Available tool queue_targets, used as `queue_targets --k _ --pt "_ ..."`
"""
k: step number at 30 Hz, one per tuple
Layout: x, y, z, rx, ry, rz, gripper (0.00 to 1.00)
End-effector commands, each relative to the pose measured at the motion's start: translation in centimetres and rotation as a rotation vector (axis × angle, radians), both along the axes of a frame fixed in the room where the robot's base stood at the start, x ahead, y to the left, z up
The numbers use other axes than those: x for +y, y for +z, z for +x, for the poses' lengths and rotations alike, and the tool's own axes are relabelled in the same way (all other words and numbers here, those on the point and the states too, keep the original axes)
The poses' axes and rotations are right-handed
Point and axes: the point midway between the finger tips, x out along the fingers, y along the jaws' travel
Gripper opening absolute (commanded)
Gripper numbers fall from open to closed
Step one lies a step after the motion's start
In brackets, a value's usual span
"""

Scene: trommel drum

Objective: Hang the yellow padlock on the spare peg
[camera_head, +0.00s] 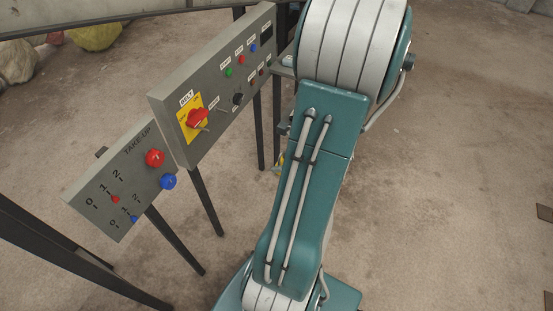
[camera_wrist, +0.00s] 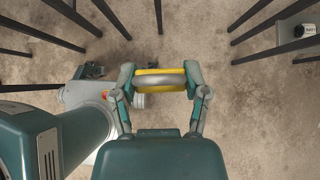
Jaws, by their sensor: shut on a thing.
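My gripper (camera_wrist: 160,83) is shut on the yellow padlock (camera_wrist: 160,71), with one finger at each end of it in the wrist view. The padlock shows as a yellow bar with a curved grey band across it, held in the air above the floor. In the head view my arm hides most of the gripper; only a small yellow patch (camera_head: 281,161) shows beside the arm's left edge. I cannot make out the spare peg in either view.
A grey control panel (camera_head: 222,100) with a red switch (camera_head: 197,118) on a yellow plate stands left of my arm. A lower take-up panel (camera_head: 108,190) has red and blue knobs. Dark legs and bars stand around. Concrete floor (camera_head: 450,180) is open at right.

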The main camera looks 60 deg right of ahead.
Motion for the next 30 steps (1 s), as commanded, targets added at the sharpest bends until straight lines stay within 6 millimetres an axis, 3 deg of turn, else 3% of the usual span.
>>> queue_targets --k 15,30 --pt "-0.2 0.0 -2.4 -0.001 -0.001 -0.001 0.05" --pt "-0.2 0.0 -2.5 0.000 0.001 -0.001 0.05"
